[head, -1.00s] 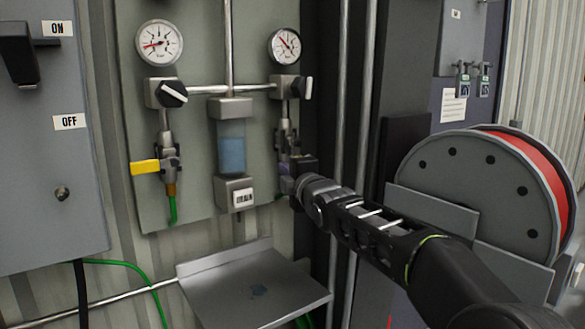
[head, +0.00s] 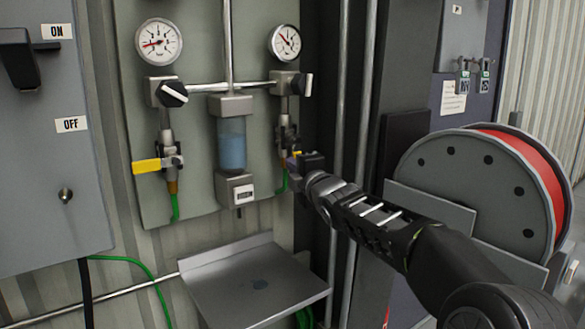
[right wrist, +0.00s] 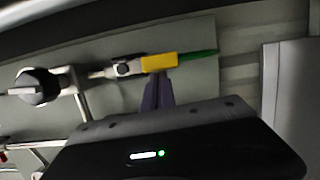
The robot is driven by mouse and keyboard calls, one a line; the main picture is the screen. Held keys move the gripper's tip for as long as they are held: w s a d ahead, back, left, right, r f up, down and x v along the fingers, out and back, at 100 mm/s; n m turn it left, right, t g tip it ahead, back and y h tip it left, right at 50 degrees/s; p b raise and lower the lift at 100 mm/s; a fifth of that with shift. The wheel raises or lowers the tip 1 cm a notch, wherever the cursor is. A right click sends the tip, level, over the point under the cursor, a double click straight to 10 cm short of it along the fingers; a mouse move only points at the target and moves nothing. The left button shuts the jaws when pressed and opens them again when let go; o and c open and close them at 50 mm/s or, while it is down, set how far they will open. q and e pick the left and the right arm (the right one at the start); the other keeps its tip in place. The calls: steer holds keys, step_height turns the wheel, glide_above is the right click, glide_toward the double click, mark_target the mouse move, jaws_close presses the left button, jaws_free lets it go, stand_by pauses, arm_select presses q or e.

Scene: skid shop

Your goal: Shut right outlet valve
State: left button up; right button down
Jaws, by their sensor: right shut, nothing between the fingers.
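The right outlet valve (head: 285,136) hangs below the right gauge on the grey-green panel, partly covered by my right gripper. In the right wrist view the yellow lever (right wrist: 159,62) lies roughly in line with the pipe, pointing toward the green hose (right wrist: 198,53). My right gripper (head: 293,161) is shut and empty. Its purple fingertips (right wrist: 158,76) are at the lever's edge in the right wrist view; I cannot tell whether they touch. My left gripper is not in view.
The left outlet valve has a yellow lever (head: 147,165) set crosswise to its pipe. A filter bowl (head: 231,150) hangs between the valves. A metal shelf (head: 225,290) juts out below. A hose reel (head: 470,180) stands to the right, and vertical pipes (head: 340,120) run behind my right arm.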

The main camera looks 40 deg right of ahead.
steer(key=shift+d+f+n+b, duration=0.15)
steer(key=shift+d+n+b, duration=0.05)
steer(key=shift+n+b, duration=0.25)
steer(key=d+r+n+t+y+b, duration=0.2)
steer(key=d+n+b, duration=0.5)
steer(key=n, duration=0.9)
steer(key=shift+d+t+y+b, duration=0.3)
steer(key=shift+t+y+b, duration=0.35)
steer(key=shift+b, duration=0.2)
steer(key=shift+s, duration=0.1)
steer(key=shift+f, duration=0.1)
